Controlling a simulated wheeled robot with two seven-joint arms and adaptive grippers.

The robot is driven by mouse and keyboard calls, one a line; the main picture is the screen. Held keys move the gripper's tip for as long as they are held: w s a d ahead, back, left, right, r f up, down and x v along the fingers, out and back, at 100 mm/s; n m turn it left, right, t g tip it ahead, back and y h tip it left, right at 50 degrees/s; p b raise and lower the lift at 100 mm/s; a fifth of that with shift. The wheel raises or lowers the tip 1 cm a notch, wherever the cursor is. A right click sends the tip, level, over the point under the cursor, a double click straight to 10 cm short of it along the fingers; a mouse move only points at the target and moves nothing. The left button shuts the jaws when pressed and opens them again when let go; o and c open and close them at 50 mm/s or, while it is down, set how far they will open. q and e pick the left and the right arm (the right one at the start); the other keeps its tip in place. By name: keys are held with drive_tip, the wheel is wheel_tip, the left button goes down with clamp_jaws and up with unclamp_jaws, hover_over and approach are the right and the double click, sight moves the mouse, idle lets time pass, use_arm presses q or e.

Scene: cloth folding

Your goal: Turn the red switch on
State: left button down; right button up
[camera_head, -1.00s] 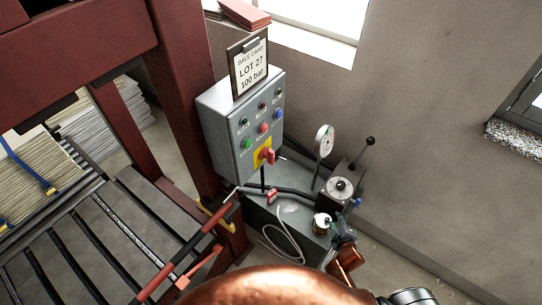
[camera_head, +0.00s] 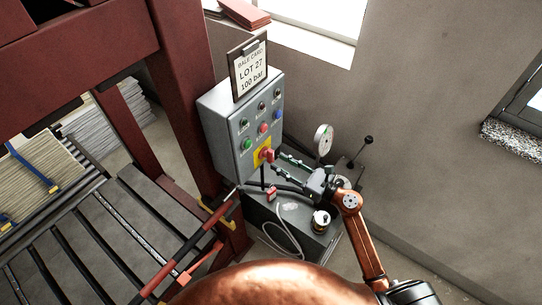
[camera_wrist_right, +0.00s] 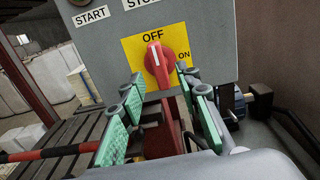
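The red switch (camera_head: 266,155) is a rotary knob on a yellow plate, low on the front of the grey control box (camera_head: 234,148). In the right wrist view the red switch (camera_wrist_right: 158,62) has its white mark pointing up at OFF; ON is printed to its right. My right gripper (camera_head: 279,163) is open just in front of the knob. In the wrist view its green-padded fingers (camera_wrist_right: 164,84) are spread, with the knob ahead between their tips. I cannot tell if they touch it. My left gripper is not in view.
Buttons and other knobs sit above the switch on the box. A clipboard card (camera_head: 248,68) stands on top. A dial gauge (camera_head: 323,140) and a black-knobbed lever (camera_head: 368,140) stand to the right. A red press frame (camera_head: 185,110) is at the left.

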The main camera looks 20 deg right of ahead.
sight(273, 159)
drive_tip(key=p+x, duration=0.1)
drive_tip(key=x, duration=0.4)
drive_tip(key=shift+c, duration=0.5)
clamp_jaws()
